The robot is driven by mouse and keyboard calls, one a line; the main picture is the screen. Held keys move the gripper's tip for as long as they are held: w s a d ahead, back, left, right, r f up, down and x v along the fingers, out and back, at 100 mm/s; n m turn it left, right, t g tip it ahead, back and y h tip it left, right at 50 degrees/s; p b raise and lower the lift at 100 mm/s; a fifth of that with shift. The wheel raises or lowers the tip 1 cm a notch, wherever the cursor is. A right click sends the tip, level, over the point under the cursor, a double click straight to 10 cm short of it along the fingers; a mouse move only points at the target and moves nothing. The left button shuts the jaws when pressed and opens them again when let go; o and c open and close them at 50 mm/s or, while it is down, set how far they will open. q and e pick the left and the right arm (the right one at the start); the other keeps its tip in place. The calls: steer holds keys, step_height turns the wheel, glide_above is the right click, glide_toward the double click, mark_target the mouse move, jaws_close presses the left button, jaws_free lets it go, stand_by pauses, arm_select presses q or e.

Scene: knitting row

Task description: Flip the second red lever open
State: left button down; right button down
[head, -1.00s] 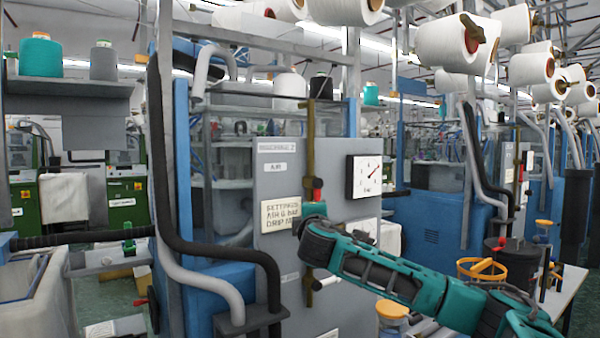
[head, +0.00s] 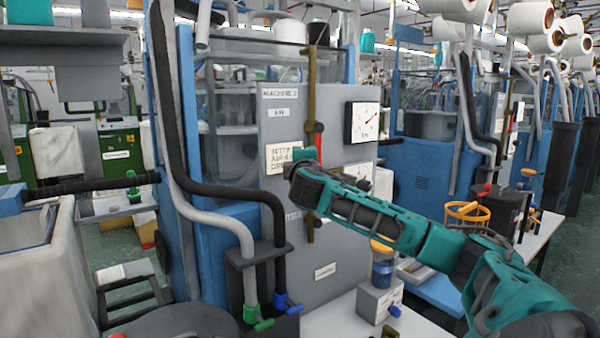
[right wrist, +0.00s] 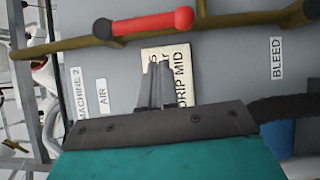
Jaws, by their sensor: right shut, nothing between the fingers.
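A red lever (head: 319,142) lies along the upright brass pipe (head: 311,80) on the grey panel of machine 2. In the right wrist view the red lever (right wrist: 150,22), with a black end cap, lies along the brass pipe (right wrist: 235,20) at the top. A second red handle (head: 520,112) shows small on a machine farther right. My right gripper (head: 298,165) is in front of the panel, just left of and below the lever. In the right wrist view its fingers (right wrist: 160,85) are shut and empty, apart from the lever, over the paper note (right wrist: 180,60). My left gripper is out of view.
The panel also has a dial gauge (head: 362,122) and a BLEED label (right wrist: 277,58). Grey and black hoses end in green and blue valves at a block (head: 263,285).

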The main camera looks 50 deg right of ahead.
steer(key=b+v, duration=0.1)
steer(key=v, duration=0.8)
steer(key=shift+s+a+r+b, duration=0.15)
steer(key=shift+s+a+b, duration=0.1)
steer(key=shift+b, duration=0.15)
